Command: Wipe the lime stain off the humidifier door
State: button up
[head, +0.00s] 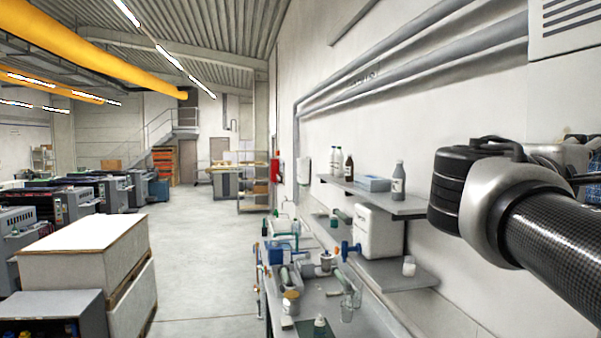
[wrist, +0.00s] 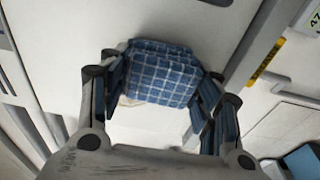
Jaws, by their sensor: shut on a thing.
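My gripper (wrist: 158,85) is shut on a blue checked cloth (wrist: 160,72), which is folded into a pad between its fingers. In the wrist view the cloth is in front of a white panel (wrist: 60,40), which looks like the humidifier door. I cannot tell whether the cloth touches it. A faint beige patch (wrist: 128,101), perhaps the lime stain, shows just below the cloth's left part; the cloth may hide more. In the head view a bit of the blue cloth (head: 577,156) shows at the right edge, mostly behind my wrist.
A white vented cabinet (head: 565,28) is on the wall above my arm. Grey pipes (head: 410,62) run along the wall. A shelf (head: 395,204) with bottles and a cluttered bench (head: 375,318) stand below. The aisle floor (head: 205,260) is clear.

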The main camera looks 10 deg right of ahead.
jog(key=shift+s+r+p, duration=0.1)
jog(key=shift+r+p, duration=0.55)
jog(key=shift+r, duration=0.25)
jog(key=shift+w+p, duration=0.95)
jog(key=shift+w, duration=4.1)
jog(key=shift+s+r+b, duration=0.25)
jog(key=shift+s+b, duration=0.45)
jog(key=shift+s, duration=1)
jog(key=shift+s+r+b, duration=0.25)
jog(key=shift+s+b, duration=0.4)
jog(key=shift+s, duration=1.05)
jog(key=shift+s+r+b, duration=0.25)
jog(key=shift+s+b, duration=0.45)
jog(key=shift+s, duration=1)
jog(key=shift+w+a, duration=0.1)
